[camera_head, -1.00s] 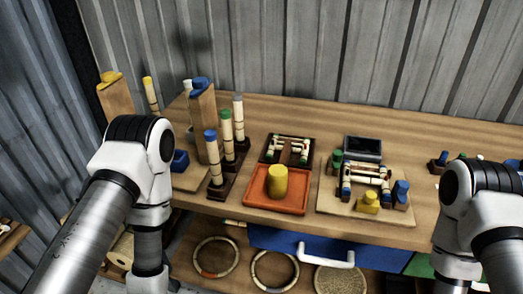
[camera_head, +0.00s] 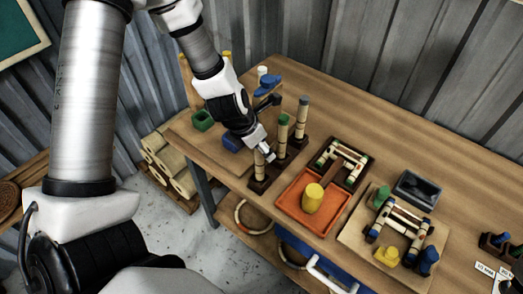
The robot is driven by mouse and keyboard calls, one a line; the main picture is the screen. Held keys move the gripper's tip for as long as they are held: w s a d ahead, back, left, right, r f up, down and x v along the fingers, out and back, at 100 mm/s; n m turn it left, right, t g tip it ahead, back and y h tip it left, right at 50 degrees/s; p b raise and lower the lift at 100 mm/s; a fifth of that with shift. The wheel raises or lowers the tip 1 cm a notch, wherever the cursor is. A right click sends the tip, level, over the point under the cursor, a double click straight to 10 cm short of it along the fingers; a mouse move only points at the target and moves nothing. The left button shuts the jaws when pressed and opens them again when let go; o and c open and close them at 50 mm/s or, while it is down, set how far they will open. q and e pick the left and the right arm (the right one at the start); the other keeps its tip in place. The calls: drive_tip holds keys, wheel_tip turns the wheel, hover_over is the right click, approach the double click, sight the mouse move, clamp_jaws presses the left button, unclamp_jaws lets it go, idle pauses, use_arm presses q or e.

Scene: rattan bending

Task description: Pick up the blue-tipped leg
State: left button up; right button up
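A dark rack (camera_head: 262,183) on the table's left part holds three upright legs. The front leg (camera_head: 259,166) is pale wood; its top, blue in the earlier frame, is hidden by my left gripper. Behind it stand a green-tipped leg (camera_head: 282,131) and a grey-tipped leg (camera_head: 302,117). My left gripper (camera_head: 268,152) reaches down from the upper left, with its fingers at the top of the front leg. Whether the fingers are closed on it I cannot tell. My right gripper is out of view.
An orange tray (camera_head: 328,222) with a yellow cylinder (camera_head: 313,198) is right of the rack. A dark frame holder (camera_head: 352,176), a grey bin (camera_head: 416,190) and a wooden board (camera_head: 358,245) with an assembled piece lie further right. A blue holder (camera_head: 266,87) stands behind the gripper.

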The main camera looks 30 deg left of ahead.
use_arm(q)
drive_tip(key=shift+x, duration=0.9)
drive_tip(key=shift+s, duration=0.1)
clamp_jaws()
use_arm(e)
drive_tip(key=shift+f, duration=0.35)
use_arm(q)
drive_tip(key=shift+r, duration=0.1)
